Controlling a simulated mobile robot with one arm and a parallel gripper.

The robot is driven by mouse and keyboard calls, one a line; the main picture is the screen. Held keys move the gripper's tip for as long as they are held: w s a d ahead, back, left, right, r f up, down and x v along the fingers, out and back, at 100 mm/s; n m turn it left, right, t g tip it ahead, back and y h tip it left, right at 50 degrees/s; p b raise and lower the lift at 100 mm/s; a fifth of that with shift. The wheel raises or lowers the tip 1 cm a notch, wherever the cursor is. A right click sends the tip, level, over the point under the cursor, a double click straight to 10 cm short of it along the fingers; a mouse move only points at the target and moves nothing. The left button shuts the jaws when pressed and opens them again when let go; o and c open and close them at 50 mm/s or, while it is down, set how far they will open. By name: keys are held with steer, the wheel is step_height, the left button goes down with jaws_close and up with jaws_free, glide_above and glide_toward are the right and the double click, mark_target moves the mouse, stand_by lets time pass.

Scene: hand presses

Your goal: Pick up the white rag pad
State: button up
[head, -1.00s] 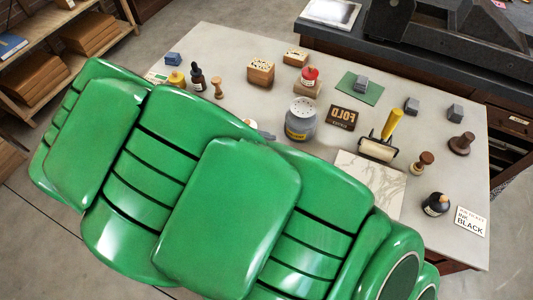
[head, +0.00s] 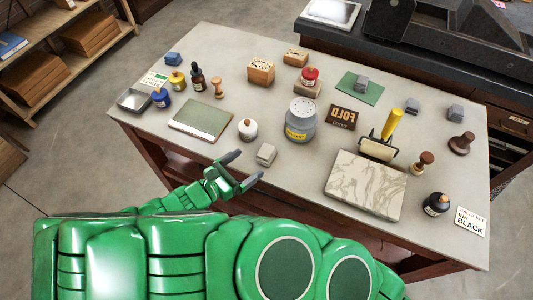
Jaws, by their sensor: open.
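The white rag pad (head: 266,154) appears to be the small off-white block near the table's front edge, left of the middle. My gripper (head: 244,168) is open, with its two dark fingers spread beside the pad on its lower left. Nothing shows between the fingers. The gap between fingers and pad looks small, and I cannot tell how high the fingers are above the tabletop.
A white round jar (head: 247,130) stands just behind the pad, and a grey canister (head: 300,121) to its right. A marbled slab (head: 364,184) lies further right, a green-grey plate (head: 201,121) to the left. Bare tabletop (head: 300,165) lies between pad and slab.

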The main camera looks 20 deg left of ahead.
mark_target(263, 154)
steer(key=shift+d+r+x, duration=0.1)
steer(key=shift+x, duration=1.65)
steer(key=shift+d+r+x, duration=0.1)
steer(key=shift+x, duration=1.7)
steer(key=c, duration=1.3)
steer(key=shift+r, duration=4.95)
